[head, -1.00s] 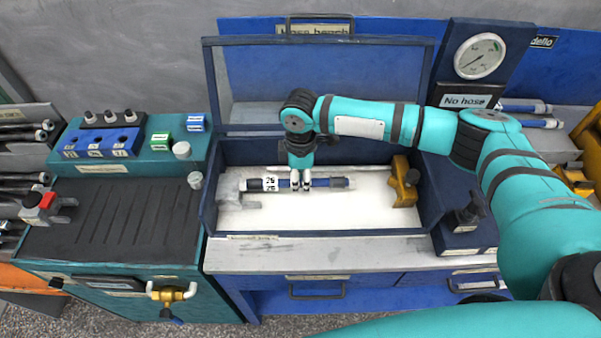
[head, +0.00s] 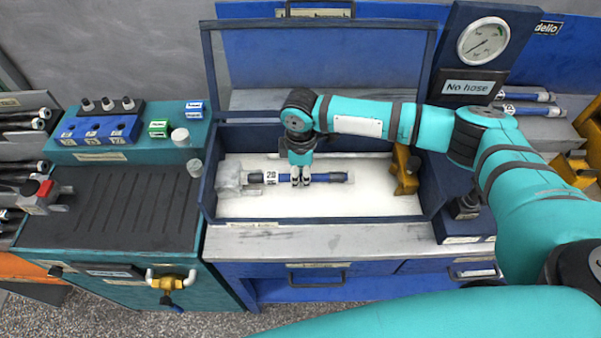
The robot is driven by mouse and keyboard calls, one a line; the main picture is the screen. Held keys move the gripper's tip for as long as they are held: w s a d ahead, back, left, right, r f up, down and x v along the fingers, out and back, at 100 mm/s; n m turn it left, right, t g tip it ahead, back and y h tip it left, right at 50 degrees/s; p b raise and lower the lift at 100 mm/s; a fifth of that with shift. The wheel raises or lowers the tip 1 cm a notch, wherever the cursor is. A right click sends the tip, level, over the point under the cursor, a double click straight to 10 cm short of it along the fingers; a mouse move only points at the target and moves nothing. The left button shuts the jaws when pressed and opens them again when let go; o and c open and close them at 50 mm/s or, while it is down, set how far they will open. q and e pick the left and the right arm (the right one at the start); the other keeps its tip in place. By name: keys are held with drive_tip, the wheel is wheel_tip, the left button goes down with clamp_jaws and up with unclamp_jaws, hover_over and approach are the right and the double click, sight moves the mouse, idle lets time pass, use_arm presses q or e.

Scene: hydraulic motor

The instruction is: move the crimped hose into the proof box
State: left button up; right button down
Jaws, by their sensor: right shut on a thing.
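The crimped hose (head: 325,178) is blue with dark and silver ends and a white tag marked 20. It lies level inside the proof box (head: 320,216), a dark blue box with a pale floor and its clear lid raised. My right gripper (head: 301,183) points down into the box and is shut on the hose near its middle. The hose's left end is at the grey fitting (head: 229,178) on the box's left side; I cannot tell whether it is seated. A gap separates its right end from the yellow clamp (head: 404,172). My left gripper is not in view.
A pressure gauge (head: 483,41) stands behind, above a sign reading "No hose" (head: 468,87). More hoses (head: 526,96) lie on the right. A teal bench (head: 110,215) with a grooved dark top stands at left. The ledge before the box is clear.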

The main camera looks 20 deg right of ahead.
sight(301, 175)
drive_tip(key=shift+f, duration=0.7)
drive_tip(key=c, duration=1.1)
unclamp_jaws()
wheel_tip(301, 175, up, 12)
